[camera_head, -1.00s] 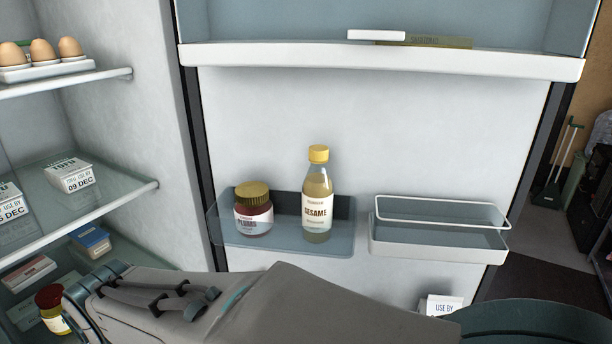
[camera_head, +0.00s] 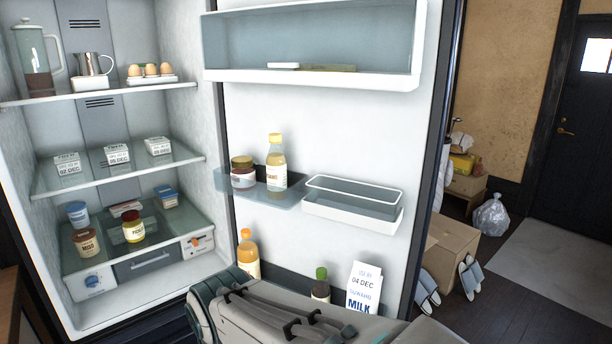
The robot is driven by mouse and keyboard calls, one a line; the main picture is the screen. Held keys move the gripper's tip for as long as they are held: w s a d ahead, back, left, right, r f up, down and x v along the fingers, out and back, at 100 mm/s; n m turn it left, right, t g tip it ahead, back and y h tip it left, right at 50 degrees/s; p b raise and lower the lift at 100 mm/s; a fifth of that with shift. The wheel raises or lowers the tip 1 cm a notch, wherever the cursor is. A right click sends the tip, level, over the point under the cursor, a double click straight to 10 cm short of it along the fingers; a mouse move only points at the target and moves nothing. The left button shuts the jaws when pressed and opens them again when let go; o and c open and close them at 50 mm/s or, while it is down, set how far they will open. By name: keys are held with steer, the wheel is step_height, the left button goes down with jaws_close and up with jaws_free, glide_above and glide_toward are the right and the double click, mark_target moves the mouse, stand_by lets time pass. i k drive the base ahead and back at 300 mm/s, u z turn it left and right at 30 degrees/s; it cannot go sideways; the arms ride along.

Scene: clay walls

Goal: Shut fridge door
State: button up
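The fridge door (camera_head: 330,125) stands wide open on the right of the fridge body. Its inner face is turned to me, with a top shelf, two small bins and a bottom rack. The fridge inside (camera_head: 120,125) is open to view at left, with glass shelves holding food. The door's dark edge (camera_head: 438,150) is on its right. A part of my own arm crosses the bottom middle, in front of the door's lower part. My gripper is not in the frame.
The door bins hold a jar (camera_head: 243,174), a sesame bottle (camera_head: 276,163) and a milk carton (camera_head: 364,288). Right of the door are a cardboard box (camera_head: 450,248), slippers (camera_head: 470,277) and a white bag (camera_head: 491,215). Floor is free at far right.

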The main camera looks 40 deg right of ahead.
mark_target(388, 130)
steer(key=u, duration=3.2)
steer(key=k, duration=2.9)
steer(key=z, duration=1.7)
